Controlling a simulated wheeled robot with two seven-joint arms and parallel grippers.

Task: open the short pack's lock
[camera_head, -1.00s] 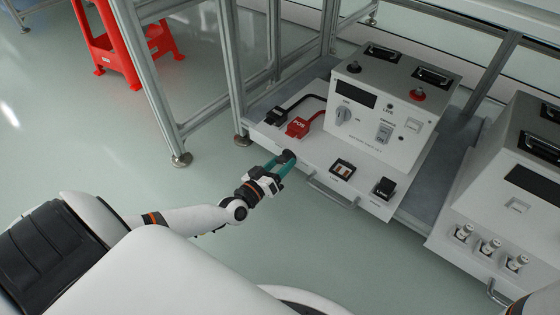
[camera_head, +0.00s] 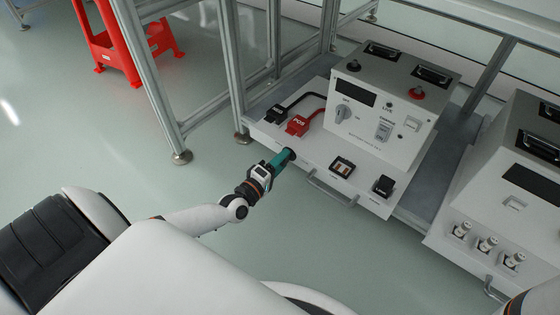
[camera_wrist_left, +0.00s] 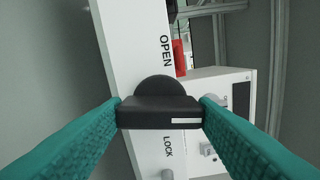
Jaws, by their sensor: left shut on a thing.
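The white pack (camera_head: 378,110) at the centre right of the head view has a flat base with a front face. A black lock knob (camera_wrist_left: 158,108) sits on that face, between the printed words OPEN (camera_wrist_left: 167,50) and LOCK (camera_wrist_left: 168,148) in the left wrist view. Its grip bar lies crosswise there, with a white mark near its right end. My left gripper (camera_head: 281,160), with teal fingers, is shut on the knob from the front left. The fingers hide most of the knob in the head view. My right gripper is out of view.
The base carries a red POS connector (camera_head: 298,125), a black cable (camera_head: 298,98), and a black switch (camera_head: 384,186). A front handle (camera_head: 333,191) is right of my gripper. A second pack (camera_head: 515,195) stands right. Grey frame posts (camera_head: 235,70) rise left. Floor in front is clear.

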